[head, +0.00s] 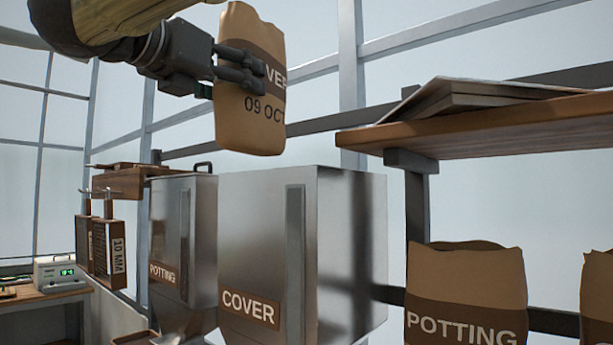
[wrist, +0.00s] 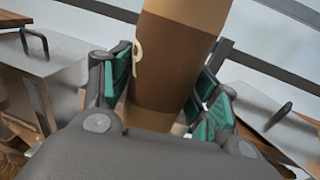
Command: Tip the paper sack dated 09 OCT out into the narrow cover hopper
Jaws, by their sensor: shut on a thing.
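In the wrist view the sack (wrist: 170,65) stands between the green-padded fingers (wrist: 165,85). Below it in the head view is the metal hopper labelled COVER (head: 250,230). The sack is above the hopper's top and apart from it. The hopper's opening is hidden from this low angle.
A metal hopper labelled POTTING (head: 170,235) with a black handle stands left of the cover hopper. A wooden shelf (head: 500,135) holding flat boards juts out at the right. A sack labelled POTTING (head: 465,290) stands below it. A bench with a green-display device (head: 60,270) is far left.

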